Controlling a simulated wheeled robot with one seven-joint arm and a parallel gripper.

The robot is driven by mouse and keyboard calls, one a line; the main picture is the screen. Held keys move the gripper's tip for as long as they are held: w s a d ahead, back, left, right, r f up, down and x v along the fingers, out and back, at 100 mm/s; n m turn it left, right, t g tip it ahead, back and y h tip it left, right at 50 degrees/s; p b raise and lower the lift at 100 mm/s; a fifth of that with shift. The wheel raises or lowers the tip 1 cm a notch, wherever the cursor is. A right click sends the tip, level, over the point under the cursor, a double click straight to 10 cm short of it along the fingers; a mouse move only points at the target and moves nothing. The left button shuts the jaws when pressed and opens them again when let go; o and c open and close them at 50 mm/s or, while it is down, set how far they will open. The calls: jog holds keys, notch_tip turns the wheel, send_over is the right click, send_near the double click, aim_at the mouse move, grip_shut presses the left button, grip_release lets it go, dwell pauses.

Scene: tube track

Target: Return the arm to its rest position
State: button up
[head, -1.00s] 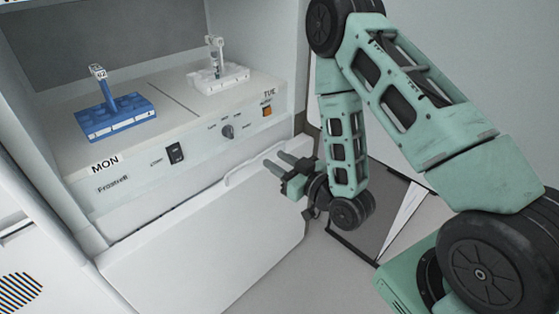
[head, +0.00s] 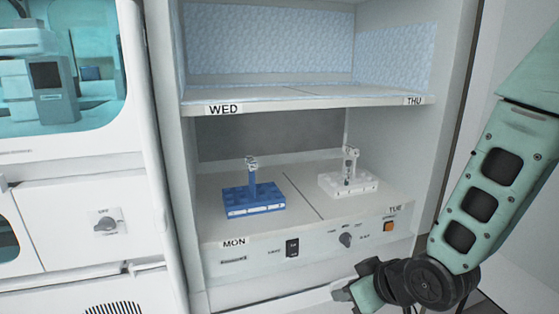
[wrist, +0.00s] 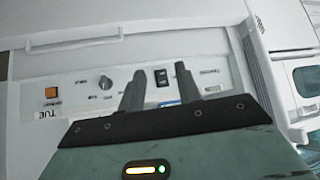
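My arm (head: 490,190) comes down the right side of the head view, in green links with black joints. My gripper (head: 350,294) is at its lower end, in front of the cabinet's control panel and right of its middle. In the wrist view the two dark fingers of my gripper (wrist: 160,78) stand apart with nothing held between them. That view is upside down relative to the cabinet.
The open cabinet has an upper shelf (head: 300,97) marked WED and THU. Below, a blue rack (head: 252,201) with a tube stands on MON and a white rack (head: 348,185) with a tube on TUE. A control panel (head: 310,246) fronts them.

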jog(key=s+r+g+h+p, duration=0.1)
jog(key=s+r+g+h, duration=0.1)
jog(key=s+r, duration=0.4)
jog(key=s+r+n+g+h+p, duration=0.1)
jog(key=s+r+g, duration=0.4)
jog(key=s, duration=0.9)
jog(key=shift+s+d+r+h+p, duration=0.15)
jog(key=shift+s+r+h+p, duration=0.3)
jog(key=shift+r+p, duration=0.2)
jog(key=shift+w, duration=0.1)
